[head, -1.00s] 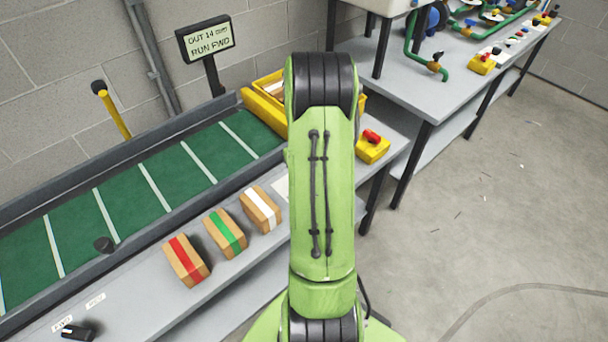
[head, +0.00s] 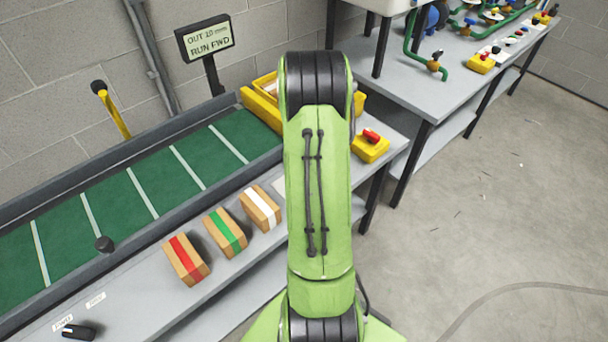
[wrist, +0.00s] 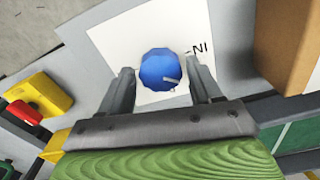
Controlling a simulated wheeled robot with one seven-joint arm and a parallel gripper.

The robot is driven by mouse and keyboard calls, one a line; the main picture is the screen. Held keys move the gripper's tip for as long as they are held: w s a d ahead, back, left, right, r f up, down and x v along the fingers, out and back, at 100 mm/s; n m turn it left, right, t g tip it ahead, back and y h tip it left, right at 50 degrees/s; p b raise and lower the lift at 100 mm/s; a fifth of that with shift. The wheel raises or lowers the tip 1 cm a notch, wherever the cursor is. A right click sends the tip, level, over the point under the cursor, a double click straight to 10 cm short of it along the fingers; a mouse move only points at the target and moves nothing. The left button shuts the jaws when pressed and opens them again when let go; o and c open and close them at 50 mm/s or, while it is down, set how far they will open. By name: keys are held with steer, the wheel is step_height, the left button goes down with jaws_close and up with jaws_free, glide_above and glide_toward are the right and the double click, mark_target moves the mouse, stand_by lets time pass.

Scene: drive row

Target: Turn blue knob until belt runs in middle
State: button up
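The blue knob (wrist: 160,69) sits on a white plate (wrist: 113,39) in the wrist view, with a pale pointer mark at its lower right. My gripper (wrist: 160,74) has one finger on each side of the knob, with a narrow gap showing on both sides, so it looks open around it. In the head view my arm hides the knob and gripper. The green belt (head: 112,205) with white cross stripes lies at the left. The display (head: 207,37) reads OUT 10 mm, RUN FWD.
Boxes with red (head: 186,261), green (head: 225,232) and white (head: 261,208) bands stand along the belt's near side. A black switch (head: 78,332) is at the lower left. A yellow box with a red button (head: 371,137) is right of my arm. Open floor lies right.

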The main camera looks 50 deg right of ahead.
steer(key=shift+o, duration=0.8)
step_height(320, 180, up, 16)
steer(key=p, duration=0.4)
steer(key=shift+f, duration=0.15)
